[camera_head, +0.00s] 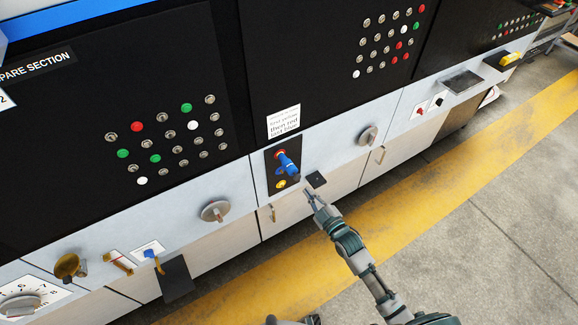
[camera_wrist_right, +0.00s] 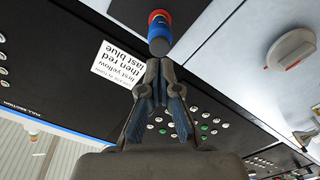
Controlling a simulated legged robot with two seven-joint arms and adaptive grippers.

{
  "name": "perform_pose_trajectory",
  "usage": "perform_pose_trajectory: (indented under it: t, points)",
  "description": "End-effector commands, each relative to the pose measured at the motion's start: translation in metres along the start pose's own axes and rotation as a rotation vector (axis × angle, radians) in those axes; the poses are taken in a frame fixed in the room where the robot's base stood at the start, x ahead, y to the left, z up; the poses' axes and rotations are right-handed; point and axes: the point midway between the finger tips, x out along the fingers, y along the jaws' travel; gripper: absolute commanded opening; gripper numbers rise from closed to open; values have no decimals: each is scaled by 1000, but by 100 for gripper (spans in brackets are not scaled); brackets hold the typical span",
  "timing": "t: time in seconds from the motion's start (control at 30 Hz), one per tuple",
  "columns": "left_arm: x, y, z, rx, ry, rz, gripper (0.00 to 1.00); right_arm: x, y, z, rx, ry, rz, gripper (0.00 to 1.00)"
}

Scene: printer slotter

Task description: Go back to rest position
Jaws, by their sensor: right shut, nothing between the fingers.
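My right gripper (camera_head: 311,194) reaches in from the lower right in the camera_head view. It is shut and empty, in front of the machine and just right of and below a small black panel (camera_head: 270,160). In the right wrist view the closed fingertips (camera_wrist_right: 159,66) are just below the blue cylinder (camera_wrist_right: 159,46) in the picture; I cannot tell the exact gap. My left gripper is not clearly in view.
The machine front (camera_head: 330,140) carries knobs (camera_head: 215,211), handles and coloured buttons. A white sign (camera_head: 284,121) is above the panel. Open floor (camera_head: 490,220) with a yellow stripe (camera_head: 400,205) lies to the right.

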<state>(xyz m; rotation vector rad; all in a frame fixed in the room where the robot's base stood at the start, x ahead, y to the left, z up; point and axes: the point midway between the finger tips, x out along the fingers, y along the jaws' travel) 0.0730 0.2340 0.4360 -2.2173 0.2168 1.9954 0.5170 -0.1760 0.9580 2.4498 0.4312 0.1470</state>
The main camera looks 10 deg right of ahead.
Motion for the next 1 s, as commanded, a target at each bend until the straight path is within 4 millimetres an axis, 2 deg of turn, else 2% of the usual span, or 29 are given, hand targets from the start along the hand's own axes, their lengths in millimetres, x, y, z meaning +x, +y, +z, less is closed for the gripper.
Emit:
perform_pose_trajectory:
  t: [0.37, 0.47, 0.57, 0.67, 0.7, 0.77, 0.8, 0.87, 0.9, 0.97, 1.0]
  points:
    - [0, 0, 0, 0, 0, 0, 40, 0, 0, 0, 0, 0, 0, 0]
    - [1, 0, 1, 0, 0, 0, 40, 0, -5, 11, 10, -22, -7, 0]
    - [2, 0, 3, 0, -2, 0, 40, -4, -24, 45, 45, -96, -30, 0]
    - [3, 0, 8, 1, -6, 0, 40, -18, -58, 105, 111, -225, -70, 0]
    - [4, 0, 10, 1, -6, 0, 40, -27, -76, 132, 142, -287, -88, 0]
    - [5, 0, 13, 2, -7, 0, 40, -46, -104, 171, 188, -384, -116, 0]
    - [6, 0, 15, 2, -9, 1, 40, -60, -122, 196, 220, -447, -133, 0]
    - [6, 0, 18, 2, -10, 1, 40, -85, -150, 230, 265, -541, -158, 0]
    - [7, 0, 20, 3, -11, 1, 40, -104, -169, 251, 295, -604, -174, 0]
    - [8, 0, 23, 3, -12, 1, 40, -134, -198, 279, 337, -696, -198, 0]
    - [8, 0, 24, 3, -13, 1, 40, -157, -218, 297, 365, -759, -214, 0]
